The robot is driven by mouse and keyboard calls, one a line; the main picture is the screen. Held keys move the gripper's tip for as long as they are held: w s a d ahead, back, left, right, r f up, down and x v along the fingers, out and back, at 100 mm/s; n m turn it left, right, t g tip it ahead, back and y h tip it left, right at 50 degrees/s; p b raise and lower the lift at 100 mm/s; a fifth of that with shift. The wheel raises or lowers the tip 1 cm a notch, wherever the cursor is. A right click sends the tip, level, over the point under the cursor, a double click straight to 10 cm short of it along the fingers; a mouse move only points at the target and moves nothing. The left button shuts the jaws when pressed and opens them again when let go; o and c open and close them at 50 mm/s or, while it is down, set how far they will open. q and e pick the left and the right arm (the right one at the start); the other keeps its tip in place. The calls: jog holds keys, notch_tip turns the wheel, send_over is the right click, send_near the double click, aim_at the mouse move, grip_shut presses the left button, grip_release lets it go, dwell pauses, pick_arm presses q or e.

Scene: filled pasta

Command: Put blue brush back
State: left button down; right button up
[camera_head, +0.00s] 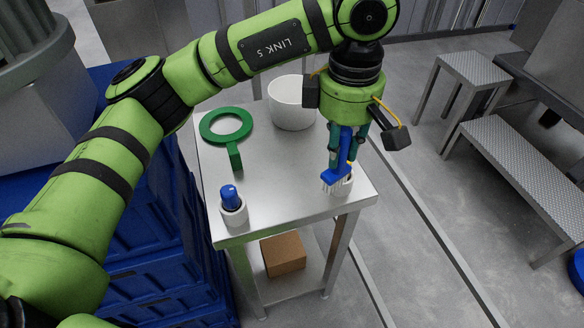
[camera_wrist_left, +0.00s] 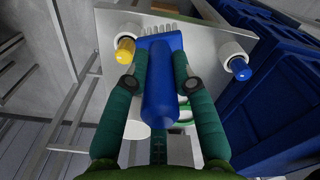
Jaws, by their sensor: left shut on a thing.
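The blue brush (camera_head: 344,150) is held by my left gripper (camera_head: 347,146), with its white bristles pointing down over the table's front right corner. In the left wrist view the brush (camera_wrist_left: 161,85) lies between the two green fingers of my left gripper (camera_wrist_left: 161,65), which are shut on it. A white holder (camera_head: 346,187) shows partly behind the bristles; I cannot tell whether they touch. In the wrist view a white holder with a yellow item (camera_wrist_left: 126,46) is left of the brush. A white holder with a blue item (camera_head: 232,205) stands at the table's front left. My right gripper is not seen.
The metal table (camera_head: 275,190) is clear in the middle. A cardboard box (camera_head: 284,254) sits on the lower shelf. Blue crates (camera_head: 150,235) stand left. Metal benches (camera_head: 520,170) stand right.

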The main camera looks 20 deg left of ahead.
pick_arm(q)
jog(key=w+a+f+p, duration=0.1)
jog(key=a+f, duration=0.2)
jog(key=w+a+f+p, duration=0.1)
jog(key=a+f+p, duration=0.1)
jog(key=a+f, duration=0.2)
jog(key=w+a+f+p, duration=0.1)
jog(key=w+a+f, duration=0.1)
jog(key=a+f, duration=0.1)
jog(key=shift+a+f+p, duration=0.35)
jog(key=shift+f+p, duration=0.05)
jog(key=shift+f, duration=0.15)
jog(key=c, duration=1)
grip_release()
jog(key=shift+c, duration=0.2)
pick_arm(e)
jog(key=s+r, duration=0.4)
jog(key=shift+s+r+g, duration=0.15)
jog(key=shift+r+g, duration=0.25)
pick_arm(q)
jog(key=shift+r, duration=0.15)
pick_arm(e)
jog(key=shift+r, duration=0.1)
